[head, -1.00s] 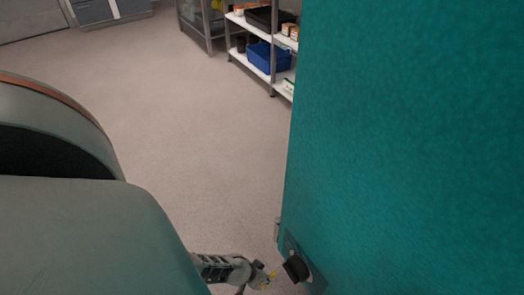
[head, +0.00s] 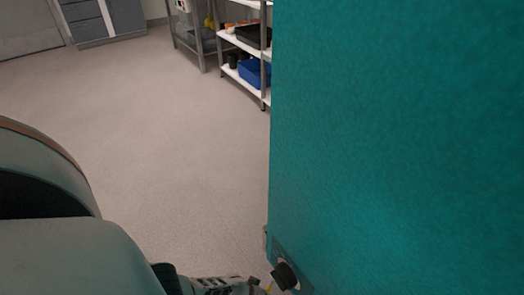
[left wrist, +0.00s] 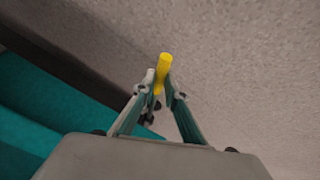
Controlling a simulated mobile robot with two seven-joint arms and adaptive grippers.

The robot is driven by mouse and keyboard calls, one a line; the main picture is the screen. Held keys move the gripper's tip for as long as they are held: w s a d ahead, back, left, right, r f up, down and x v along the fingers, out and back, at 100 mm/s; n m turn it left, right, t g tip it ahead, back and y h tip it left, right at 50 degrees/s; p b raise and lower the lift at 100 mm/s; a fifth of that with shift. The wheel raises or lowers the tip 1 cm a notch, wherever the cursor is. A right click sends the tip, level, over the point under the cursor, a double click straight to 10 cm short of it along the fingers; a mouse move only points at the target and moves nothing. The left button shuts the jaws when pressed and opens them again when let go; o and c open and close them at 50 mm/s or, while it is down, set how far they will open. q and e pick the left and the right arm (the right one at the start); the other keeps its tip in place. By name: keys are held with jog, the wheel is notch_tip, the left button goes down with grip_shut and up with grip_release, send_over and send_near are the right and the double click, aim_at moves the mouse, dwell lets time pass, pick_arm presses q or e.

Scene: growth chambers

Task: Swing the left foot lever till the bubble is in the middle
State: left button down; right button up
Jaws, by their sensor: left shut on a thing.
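The yellow lever (left wrist: 165,63) stands out between the fingertips of my left gripper (left wrist: 163,86) in the left wrist view. The gripper is shut on it, with its yellow end showing past the fingertips. In the head view, my left gripper (head: 261,288) is at the bottom edge, close beside the lower corner of the teal chamber (head: 390,140). The bubble is not in view. My right gripper is not in view.
A black round knob (head: 285,276) sits on the chamber's lower corner, right next to my left gripper. A shelf rack (head: 264,85) with a blue bin (head: 254,72) stands farther back. The floor (head: 180,150) left of the chamber is clear.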

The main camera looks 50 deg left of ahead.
pick_arm(q)
jog(key=shift+w+r, duration=0.1)
jog(key=shift+w, duration=0.05)
jog(key=c, duration=2)
grip_release()
jog(key=shift+c, duration=0.2)
jog(key=shift+s+d+r, duration=0.25)
jog(key=shift+s+d, duration=0.15)
jog(key=shift+s+r, duration=0.1)
jog(key=shift+r, duration=0.15)
jog(key=shift+s+a+r, duration=0.2)
jog(key=shift+a+r, duration=0.25)
jog(key=shift+r, duration=0.05)
jog(key=v, duration=0.9)
jog(key=shift+r, duration=0.35)
